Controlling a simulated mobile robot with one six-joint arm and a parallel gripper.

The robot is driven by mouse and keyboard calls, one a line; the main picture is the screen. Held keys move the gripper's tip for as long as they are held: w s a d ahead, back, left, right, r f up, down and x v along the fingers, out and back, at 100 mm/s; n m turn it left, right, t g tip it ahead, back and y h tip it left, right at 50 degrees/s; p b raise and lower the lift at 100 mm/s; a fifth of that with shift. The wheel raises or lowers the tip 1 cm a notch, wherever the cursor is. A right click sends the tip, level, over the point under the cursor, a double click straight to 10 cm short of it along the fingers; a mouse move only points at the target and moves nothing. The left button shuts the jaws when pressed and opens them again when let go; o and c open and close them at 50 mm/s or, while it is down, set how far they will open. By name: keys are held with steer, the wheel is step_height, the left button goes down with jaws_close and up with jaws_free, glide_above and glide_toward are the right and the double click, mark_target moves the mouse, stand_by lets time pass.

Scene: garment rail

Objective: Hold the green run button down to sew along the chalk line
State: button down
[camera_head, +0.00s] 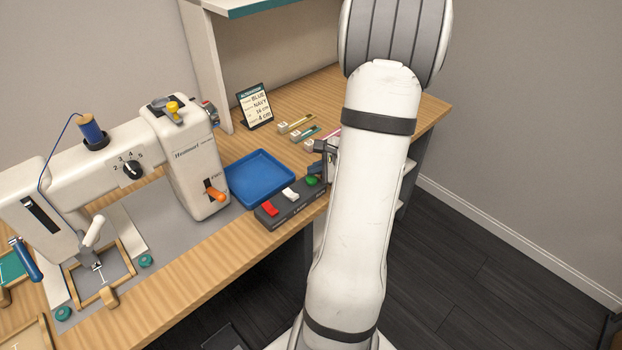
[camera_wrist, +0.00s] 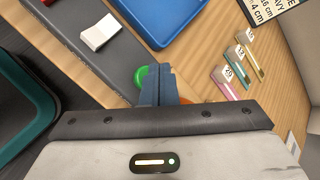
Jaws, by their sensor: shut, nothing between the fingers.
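The green run button (camera_head: 312,181) is at the right end of a dark control box (camera_head: 292,205). It also shows in the wrist view (camera_wrist: 140,77), partly hidden behind my fingers. My gripper (camera_head: 319,172) is shut and empty, its tips right by the green button in the wrist view (camera_wrist: 158,72); I cannot tell whether they touch it. The sewing machine (camera_head: 184,165) stands at the left with a blue thread spool (camera_head: 91,131). A wooden frame (camera_head: 121,267) with dark fabric (camera_head: 98,273) lies under its needle area. I cannot make out the chalk line.
A small order card (camera_head: 255,106) and several coloured tagged items (camera_head: 297,124) are farther back. An orange-tipped lever (camera_head: 215,194) is on the machine.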

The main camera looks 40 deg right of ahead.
steer(key=shift+f+b, duration=0.45)
steer(key=shift+b, duration=0.1)
